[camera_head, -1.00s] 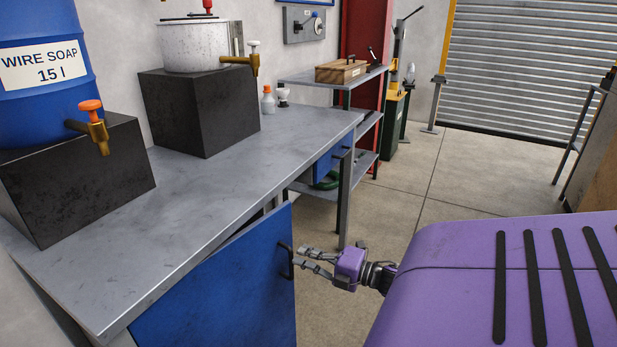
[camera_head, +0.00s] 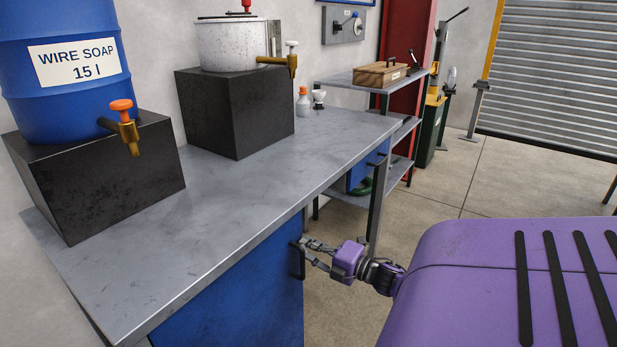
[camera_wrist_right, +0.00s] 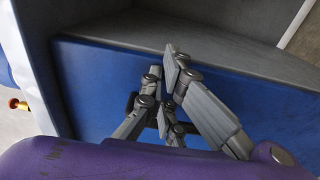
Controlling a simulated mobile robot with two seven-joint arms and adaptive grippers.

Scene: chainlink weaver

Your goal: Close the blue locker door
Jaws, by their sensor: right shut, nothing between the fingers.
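The blue locker door (camera_head: 245,295) is under the grey workbench in the head view, its upper edge close along the bench front. I cannot tell whether it is fully shut. Its black upright handle (camera_head: 298,262) is near the door's right edge. My right gripper (camera_head: 306,247) is purple with grey fingers, at the handle; contact is unclear. In the right wrist view the fingers (camera_wrist_right: 165,75) are shut with nothing between them, in front of the blue door (camera_wrist_right: 85,95). My left gripper is not in view.
The workbench (camera_head: 215,200) carries a blue soap barrel (camera_head: 60,75) and a metal pot (camera_head: 232,45) on dark blocks. A shelf unit (camera_head: 345,80) with a wooden box (camera_head: 380,74) stands beyond. The concrete floor (camera_head: 440,175) is clear to the right.

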